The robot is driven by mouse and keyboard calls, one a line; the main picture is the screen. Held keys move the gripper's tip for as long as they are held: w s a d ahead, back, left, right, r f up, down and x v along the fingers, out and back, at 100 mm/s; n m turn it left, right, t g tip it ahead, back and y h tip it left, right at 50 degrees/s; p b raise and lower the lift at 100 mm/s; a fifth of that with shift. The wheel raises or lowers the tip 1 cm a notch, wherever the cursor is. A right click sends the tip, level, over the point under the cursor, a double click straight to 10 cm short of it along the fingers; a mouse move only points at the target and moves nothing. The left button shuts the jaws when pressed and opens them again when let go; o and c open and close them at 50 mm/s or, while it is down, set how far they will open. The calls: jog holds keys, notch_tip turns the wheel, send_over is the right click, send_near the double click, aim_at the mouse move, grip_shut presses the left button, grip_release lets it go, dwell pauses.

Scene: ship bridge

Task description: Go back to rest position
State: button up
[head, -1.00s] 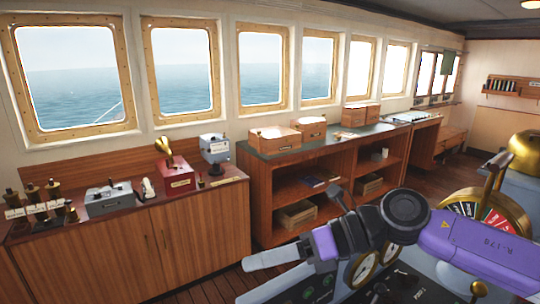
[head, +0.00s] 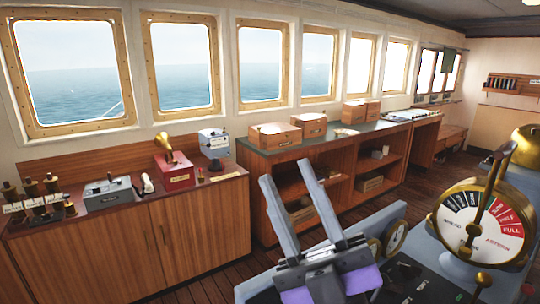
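My gripper (head: 285,190) is in the lower middle of the head view, above the near edge of a grey console. Its two long grey fingers point up and to the left, with a gap between them. Nothing shows between the fingers, so it is open and empty. Its grey palm and purple body (head: 330,285) show at the bottom edge. The rest of my arm is out of view.
A grey console (head: 400,235) with dials and a round brass telegraph (head: 483,225) stands at the right. A wooden cabinet (head: 130,255) with instruments on top is at the left. A counter with open shelves (head: 345,165) runs along the windows. Brown floor lies between.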

jog(key=s+d+f+m+t+h+b, duration=0.1)
jog(key=s+d+f+m+h, duration=0.1)
jog(key=d+f+m+h, duration=0.35)
jog(key=s+d+f+m+t+h+b, duration=0.1)
jog(key=s+d+f+m+h, duration=0.2)
jog(key=f+m+h, duration=0.6)
jog(key=s+d+f+m+t+h, duration=0.1)
jog(key=s+d+f+m+h, duration=0.1)
jog(key=d+f+m+h, duration=0.4)
jog(key=s+d+f+g+b, duration=0.1)
jog(key=s+f+g, duration=0.3)
jog(key=s+f, duration=0.6)
jog(key=s+d+f+g+b, duration=0.2)
jog(key=s+f+g, duration=0.2)
jog(key=s+f, duration=0.7)
jog(key=shift+s+f+g+h, duration=0.25)
jog(key=shift+s+g+h, duration=0.1)
jog(key=shift+s, duration=0.9)
